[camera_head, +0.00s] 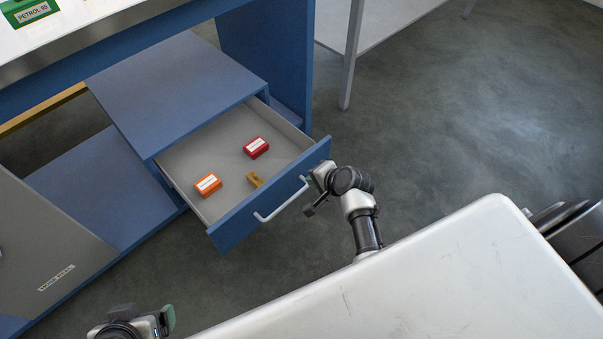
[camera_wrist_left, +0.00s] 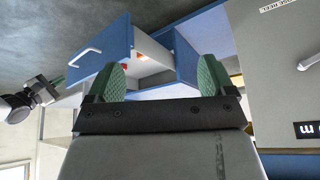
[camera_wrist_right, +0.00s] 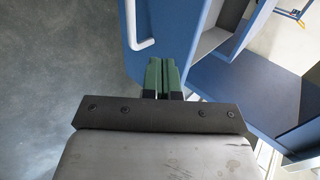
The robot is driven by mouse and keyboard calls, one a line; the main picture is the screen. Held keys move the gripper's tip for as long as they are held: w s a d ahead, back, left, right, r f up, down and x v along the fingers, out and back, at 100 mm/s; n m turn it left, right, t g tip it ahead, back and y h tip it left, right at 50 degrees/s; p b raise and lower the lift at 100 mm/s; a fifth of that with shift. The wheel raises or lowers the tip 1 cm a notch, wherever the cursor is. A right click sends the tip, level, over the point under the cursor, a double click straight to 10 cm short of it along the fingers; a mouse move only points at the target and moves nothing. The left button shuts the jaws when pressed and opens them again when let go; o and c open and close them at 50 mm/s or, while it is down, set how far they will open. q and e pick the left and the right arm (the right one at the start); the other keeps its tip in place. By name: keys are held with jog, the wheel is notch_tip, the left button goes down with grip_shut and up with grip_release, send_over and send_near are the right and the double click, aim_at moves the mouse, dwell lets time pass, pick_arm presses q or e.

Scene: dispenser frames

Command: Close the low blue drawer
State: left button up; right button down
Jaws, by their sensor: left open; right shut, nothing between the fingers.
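The low blue drawer (camera_head: 268,207) is pulled out of the blue cabinet, with a pale handle (camera_head: 280,201) on its front. It also shows in the left wrist view (camera_wrist_left: 104,50) and right wrist view (camera_wrist_right: 152,17). My right gripper (camera_head: 320,174) is at the right end of the drawer front. Its green fingers (camera_wrist_right: 162,74) are shut and empty, close to the front panel; I cannot tell whether they touch it. My left gripper (camera_head: 166,318) is at the bottom left, away from the drawer. Its fingers (camera_wrist_left: 160,78) are apart with nothing held between them.
Inside the drawer lie an orange box (camera_head: 208,185), a red box (camera_head: 256,148) and a small brown-yellow item (camera_head: 255,180). A grey panel (camera_head: 45,250) stands at the left. A grey table leg (camera_head: 350,60) is at the back.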

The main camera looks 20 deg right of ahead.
aim_at(296, 170)
jog(key=w, duration=0.1)
jog(key=w+a+b, duration=0.1)
jog(key=w+f, duration=0.1)
jog(key=shift+w+a, duration=0.2)
jog(key=shift+w, duration=0.2)
pick_arm(q)
jog(key=w+d+r+t+h, duration=0.1)
jog(key=w+d+r+t, duration=0.1)
jog(key=w+t, duration=0.3)
jog(key=shift+w+d+r+h+b, duration=0.2)
jog(key=shift+w+r+h+b, duration=0.15)
jog(key=shift+w+r, duration=0.35)
pick_arm(e)
jog(key=shift+w+a+r, duration=0.1)
jog(key=shift+w+a, duration=0.05)
jog(key=shift+w, duration=0.25)
